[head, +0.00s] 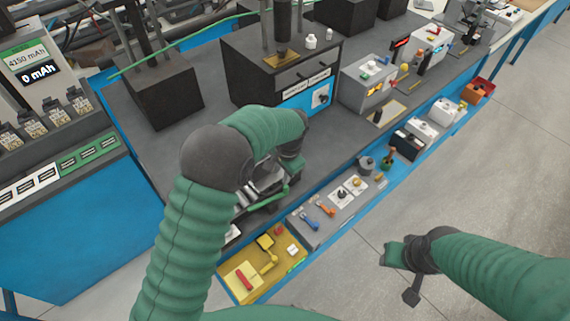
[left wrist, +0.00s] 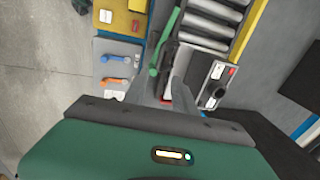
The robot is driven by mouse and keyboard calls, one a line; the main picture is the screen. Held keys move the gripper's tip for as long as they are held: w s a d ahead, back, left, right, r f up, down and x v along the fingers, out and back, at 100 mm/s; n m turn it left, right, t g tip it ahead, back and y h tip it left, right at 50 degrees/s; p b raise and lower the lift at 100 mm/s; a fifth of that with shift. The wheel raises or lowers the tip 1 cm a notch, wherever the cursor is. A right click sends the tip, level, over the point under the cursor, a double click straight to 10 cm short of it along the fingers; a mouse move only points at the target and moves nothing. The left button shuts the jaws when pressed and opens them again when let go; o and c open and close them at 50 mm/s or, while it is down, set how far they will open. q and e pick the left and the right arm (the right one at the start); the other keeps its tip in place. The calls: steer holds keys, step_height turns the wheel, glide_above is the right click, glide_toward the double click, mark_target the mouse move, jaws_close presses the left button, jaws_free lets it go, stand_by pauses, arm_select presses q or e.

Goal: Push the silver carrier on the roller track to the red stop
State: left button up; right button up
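The roller track (left wrist: 212,22) shows in the left wrist view as silver rollers between a green bar and a yellow edge. In the head view only part of the track area (head: 268,188) shows beside my left arm, which hides the rest. I cannot make out the silver carrier for sure. A small red patch (left wrist: 166,101) lies between my left fingers in the wrist view; I cannot tell whether it is the red stop. My left gripper (left wrist: 158,88) is open, its two grey fingers apart, above the track's near end.
A green bar (left wrist: 166,43) runs beside the rollers. A small panel with buttons (left wrist: 215,88) lies to the right of the fingers. A yellow tray (head: 241,293) and a grey tray with orange and blue handles (head: 320,233) line the bench's front edge. The floor (head: 480,170) is clear.

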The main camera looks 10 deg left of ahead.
arm_select(q)
step_height(320, 180, up, 8)
steer(key=d+b, duration=0.1)
steer(key=shift+s+d, duration=0.35)
steer(key=shift+d, duration=0.05)
steer(key=shift+a, duration=0.15)
steer(key=s+a+f+n+b, duration=0.2)
steer(key=s+f, duration=0.1)
steer(key=s, duration=0.4)
steer(key=s+a+f+n+t+h+b, duration=0.1)
steer(key=s+a+f+n+b, duration=0.1)
steer(key=s, duration=0.5)
steer(key=s+a+f+n+b, duration=0.1)
steer(key=s+a+f+n, duration=0.2)
steer(key=s, duration=0.5)
steer(key=shift+a+f+h+b, duration=0.3)
steer(key=shift+a+f+b, duration=0.15)
steer(key=shift+f, duration=0.6)
steer(key=shift+s, duration=0.2)
steer(key=shift+a, duration=0.1)
